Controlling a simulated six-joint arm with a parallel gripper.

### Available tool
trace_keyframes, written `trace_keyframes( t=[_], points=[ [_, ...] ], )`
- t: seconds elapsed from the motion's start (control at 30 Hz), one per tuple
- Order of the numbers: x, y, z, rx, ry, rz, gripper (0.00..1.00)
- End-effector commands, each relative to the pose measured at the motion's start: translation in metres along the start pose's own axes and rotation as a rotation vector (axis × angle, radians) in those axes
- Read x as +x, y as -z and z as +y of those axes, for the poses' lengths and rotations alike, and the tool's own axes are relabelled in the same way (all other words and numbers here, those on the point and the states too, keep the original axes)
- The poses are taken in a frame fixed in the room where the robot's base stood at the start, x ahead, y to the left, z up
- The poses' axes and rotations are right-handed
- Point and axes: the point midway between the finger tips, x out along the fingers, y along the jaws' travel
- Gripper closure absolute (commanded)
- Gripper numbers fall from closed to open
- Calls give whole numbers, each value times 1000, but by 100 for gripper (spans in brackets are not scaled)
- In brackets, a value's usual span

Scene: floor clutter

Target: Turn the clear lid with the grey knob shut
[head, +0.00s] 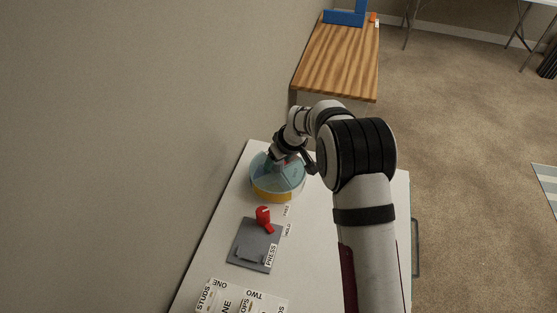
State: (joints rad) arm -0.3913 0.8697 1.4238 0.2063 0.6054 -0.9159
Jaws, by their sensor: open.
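The clear lid (262,174) is a bluish see-through disc on top of a round container with a yellow band (277,194), near the far end of the white table. My gripper (279,164) is over the middle of the lid, pointing down. The grey knob is mostly hidden by my gripper. I cannot tell whether the fingers touch the knob. The fingers are small in this view, and nothing shows as held.
A grey plate (250,246) with a red lever (264,218) and a "PRESS" label lies nearer on the white table (320,249). Labelled white trays (240,297) stand at the front. A wall runs along the left. A wooden table (338,60) stands beyond.

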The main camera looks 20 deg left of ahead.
Motion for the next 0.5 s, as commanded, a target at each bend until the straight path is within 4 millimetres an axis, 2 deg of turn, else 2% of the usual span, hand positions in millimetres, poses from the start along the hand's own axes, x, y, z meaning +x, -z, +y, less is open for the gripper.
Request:
trace_keyframes(
  t=[0.07,0.4,0.47,0.5],
  points=[
    [0,0,0,0,0,0,29],
    [0,0,0,0,0,0,88],
    [0,0,0,0,0,0,99],
    [0,0,0,0,0,-1,100]
  ],
)
